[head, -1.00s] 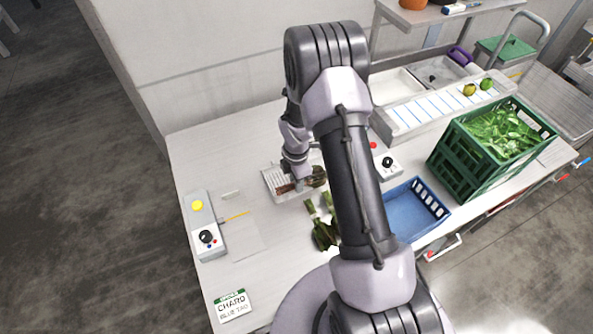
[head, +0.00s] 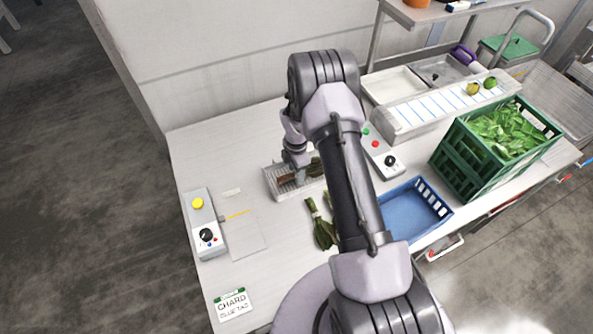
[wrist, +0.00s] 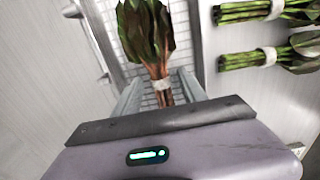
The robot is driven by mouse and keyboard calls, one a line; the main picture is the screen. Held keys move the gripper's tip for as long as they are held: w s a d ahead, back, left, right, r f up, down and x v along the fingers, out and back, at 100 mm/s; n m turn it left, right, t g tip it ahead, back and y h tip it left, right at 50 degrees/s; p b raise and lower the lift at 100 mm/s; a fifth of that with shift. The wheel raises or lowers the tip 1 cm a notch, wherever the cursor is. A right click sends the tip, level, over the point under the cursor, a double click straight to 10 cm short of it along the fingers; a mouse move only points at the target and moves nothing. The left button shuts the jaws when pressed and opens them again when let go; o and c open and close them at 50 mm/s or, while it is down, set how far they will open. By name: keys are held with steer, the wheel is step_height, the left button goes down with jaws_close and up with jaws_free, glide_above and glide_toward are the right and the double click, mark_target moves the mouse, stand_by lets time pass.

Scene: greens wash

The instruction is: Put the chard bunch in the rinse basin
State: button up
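A chard bunch (wrist: 148,35) with dark leaves, reddish stalks and a pale band lies over a white gridded tray (head: 282,197). In the wrist view, my gripper (wrist: 160,76) has its two fingers apart on either side of the stalks, with gaps visible. In the head view, my gripper (head: 298,176) is down at the tray and partly hides the bunch. At the back stand a white basin (head: 394,84) and a grey metal basin (head: 440,70); no label shows which is the rinse basin.
Green-stalked bunches (head: 322,228) lie in front of the tray, partly behind my arm. A blue crate (head: 408,218) and a green crate of leaves (head: 470,170) stand to the right. Control boxes (head: 205,225) (head: 385,160) flank the tray. A "CHARD BLUE TAG" card (head: 232,304) lies at the front left.

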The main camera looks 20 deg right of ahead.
steer(key=s+a+r+m+t+p, duration=0.1)
steer(key=s+a+r+m, duration=0.15)
steer(key=r, duration=0.85)
steer(key=s+a+r+m+t, duration=0.1)
steer(key=a+r+m, duration=0.15)
steer(key=r, duration=0.85)
steer(key=s+a+r+m+p, duration=0.1)
steer(key=s+r+m, duration=0.15)
steer(key=r, duration=0.85)
steer(key=s+a+r+m+t, duration=0.1)
steer(key=s+a+r+m, duration=0.2)
steer(key=s+m, duration=0.2)
steer(key=s+a+r+m+t+y, duration=0.1)
steer(key=s+a+r+m, duration=0.1)
steer(key=s+m, duration=0.3)
steer(key=s+a+r+m+t+y, duration=0.1)
steer(key=s+a+r+m, duration=0.2)
steer(key=s, duration=0.8)
step_height(320, 180, up, 2)
steer(key=shift+a+r+m+t, duration=0.1)
steer(key=shift+a+m+t, duration=0.25)
steer(key=shift+m, duration=0.6)
steer(key=shift+s, duration=0.15)
